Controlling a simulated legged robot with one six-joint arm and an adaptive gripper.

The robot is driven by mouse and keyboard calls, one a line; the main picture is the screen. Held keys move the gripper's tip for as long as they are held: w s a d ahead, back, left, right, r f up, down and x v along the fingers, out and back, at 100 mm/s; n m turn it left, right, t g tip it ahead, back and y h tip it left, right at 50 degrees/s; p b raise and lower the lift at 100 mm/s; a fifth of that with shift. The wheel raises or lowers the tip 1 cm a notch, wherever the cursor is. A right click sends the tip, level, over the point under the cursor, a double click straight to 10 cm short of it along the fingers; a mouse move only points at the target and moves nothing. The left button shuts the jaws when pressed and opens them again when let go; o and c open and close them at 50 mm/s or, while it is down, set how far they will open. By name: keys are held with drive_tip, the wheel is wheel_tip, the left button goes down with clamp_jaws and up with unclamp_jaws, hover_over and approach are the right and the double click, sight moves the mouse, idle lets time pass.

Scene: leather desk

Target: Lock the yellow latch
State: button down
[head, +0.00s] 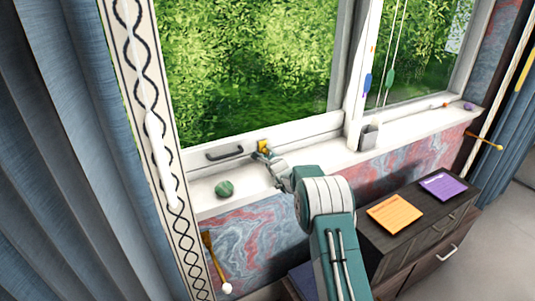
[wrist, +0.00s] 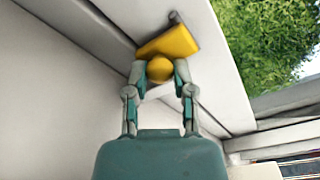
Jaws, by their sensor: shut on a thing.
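The yellow latch (head: 263,146) is on the lower rail of the white window frame, just right of a dark handle (head: 224,153). In the wrist view the latch (wrist: 170,44) shows as a yellow lever with a round knob at its near end. My gripper (head: 261,155) is at the latch. In the wrist view my gripper (wrist: 160,72) has its two fingers on either side of the round knob, shut on it. The fingers partly cover the knob's sides. I cannot tell from these views whether the latch is locked.
A green striped round object (head: 224,188) sits on the white sill (head: 205,194) left of my arm. A grey cup-like holder (head: 369,137) stands on the sill to the right. A dark cabinet (head: 400,245) with orange and purple notes stands below, right of my arm.

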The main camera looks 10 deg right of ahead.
drive_tip(key=shift+a+r, duration=0.15)
drive_tip(key=shift+c, duration=2.4)
unclamp_jaws()
drive_tip(key=shift+w, duration=0.1)
drive_tip(key=shift+s, duration=0.5)
drive_tip(key=v, duration=1.1)
drive_tip(key=shift+f, duration=0.25)
